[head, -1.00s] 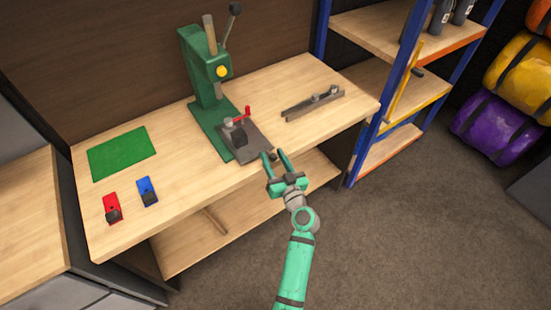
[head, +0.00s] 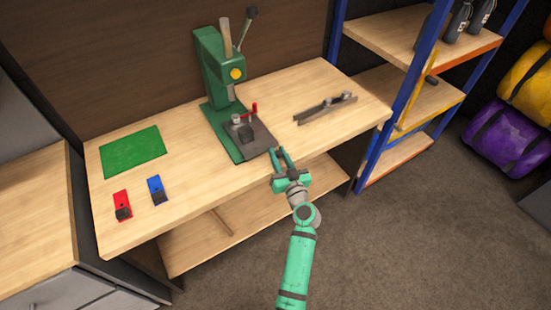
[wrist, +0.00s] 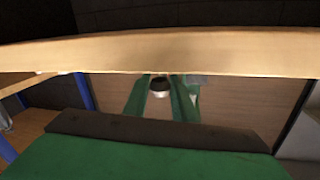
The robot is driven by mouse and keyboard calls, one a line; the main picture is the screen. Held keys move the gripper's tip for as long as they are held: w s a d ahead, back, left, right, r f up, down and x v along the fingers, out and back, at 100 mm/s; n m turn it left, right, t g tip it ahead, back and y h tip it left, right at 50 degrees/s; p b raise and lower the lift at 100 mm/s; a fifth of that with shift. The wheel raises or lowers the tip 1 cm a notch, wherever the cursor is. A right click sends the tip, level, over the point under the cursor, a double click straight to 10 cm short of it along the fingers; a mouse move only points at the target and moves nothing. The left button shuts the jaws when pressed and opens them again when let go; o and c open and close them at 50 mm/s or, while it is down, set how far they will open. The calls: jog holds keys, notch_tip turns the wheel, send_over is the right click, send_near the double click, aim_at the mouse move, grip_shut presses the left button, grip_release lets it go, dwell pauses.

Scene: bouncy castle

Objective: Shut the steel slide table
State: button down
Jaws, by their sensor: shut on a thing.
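The steel slide table (head: 259,142) is a dark grey plate on the green press (head: 211,88). It reaches toward the bench's front edge and carries a grey clamp with a red handle (head: 254,107). My gripper (head: 279,153) is at the plate's front end, its green fingers pointing at the bench. In the wrist view the fingers (wrist: 163,98) close around a small dark round knob with a pale rim (wrist: 160,88). In the head view the fingers mostly hide this knob. The slide's far end is hidden under the clamp and press.
A rail-like metal fixture (head: 325,108) lies right of the press on the wooden bench (head: 200,185). A green mat (head: 133,152), a red block (head: 122,206) and a blue block (head: 157,190) lie left. A blue-framed shelf (head: 377,150) stands right. Floor before the bench is clear.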

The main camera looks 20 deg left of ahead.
jog(key=shift+w+a, duration=0.1)
jog(key=shift+a, duration=0.05)
jog(key=c, duration=1.5)
grip_release()
jog(key=shift+a, duration=0.1)
jog(key=shift+o, duration=0.2)
jog(key=shift+s+d, duration=0.35)
jog(key=shift+d, duration=0.05)
jog(key=v, duration=1)
jog(key=shift+a, duration=0.1)
